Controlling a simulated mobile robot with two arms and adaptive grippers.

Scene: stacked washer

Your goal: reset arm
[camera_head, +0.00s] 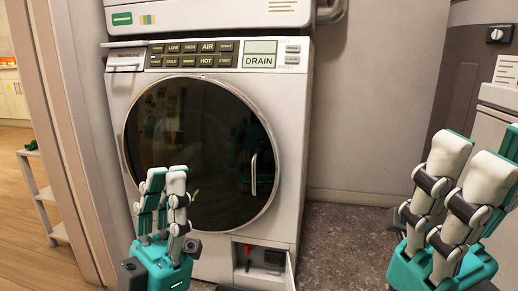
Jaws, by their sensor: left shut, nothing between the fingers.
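The stacked washer (285,170) stands in front of me, with its round dark glass door (210,120) closed. The display reads DRAIN. My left gripper (164,174) is raised in front of the lower left of the door, its fingers upright and close together, shut and empty. I cannot tell whether it touches the door. My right gripper (468,160) is raised at the right, fingers pointing up, clear of the washer in the picture. Nothing shows in it, and from this angle its opening is unclear.
A small hatch (277,261) at the washer's lower right is open, with red and black parts inside. A door frame and shelf (45,195) are at the left. A grey appliance (470,75) stands at the right. Dark floor (345,240) between is clear.

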